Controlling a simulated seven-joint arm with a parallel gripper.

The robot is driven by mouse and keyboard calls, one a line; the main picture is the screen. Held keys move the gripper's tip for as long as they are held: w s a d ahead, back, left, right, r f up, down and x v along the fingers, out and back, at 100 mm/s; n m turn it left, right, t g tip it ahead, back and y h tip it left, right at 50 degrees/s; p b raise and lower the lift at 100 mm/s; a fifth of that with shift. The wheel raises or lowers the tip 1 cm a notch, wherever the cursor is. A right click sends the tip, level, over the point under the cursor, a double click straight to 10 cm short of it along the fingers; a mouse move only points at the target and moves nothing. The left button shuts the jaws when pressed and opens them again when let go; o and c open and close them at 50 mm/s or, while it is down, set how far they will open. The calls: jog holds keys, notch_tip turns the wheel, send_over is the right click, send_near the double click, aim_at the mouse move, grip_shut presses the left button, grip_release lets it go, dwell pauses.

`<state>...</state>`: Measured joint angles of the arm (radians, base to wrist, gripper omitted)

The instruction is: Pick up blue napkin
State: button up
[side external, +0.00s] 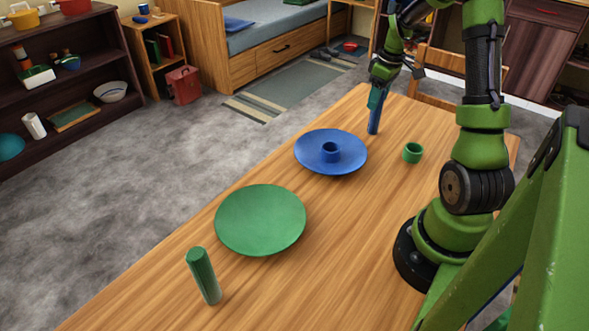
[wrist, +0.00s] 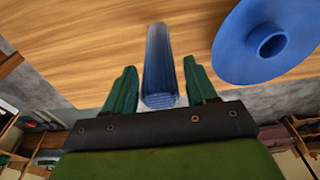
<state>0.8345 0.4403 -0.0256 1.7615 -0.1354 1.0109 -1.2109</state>
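The blue napkin is a rolled, upright blue cylinder (side external: 374,118) near the far end of the wooden table. In the wrist view the blue napkin (wrist: 158,60) lies between my two green fingers, with a narrow gap visible on each side. My gripper (side external: 377,97) is at the napkin's top in the side external view. In the wrist view my gripper (wrist: 160,66) has its fingers spread around the napkin and looks open. Whether either finger touches the napkin cannot be told for certain.
A blue plate (side external: 312,158) with a blue ring (side external: 331,152) on it is close by on the table (side external: 330,230). A green ring (side external: 413,153) stands to the right. A green plate (side external: 260,220) and a green rolled napkin (side external: 203,276) are toward the front.

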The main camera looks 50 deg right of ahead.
grip_shut()
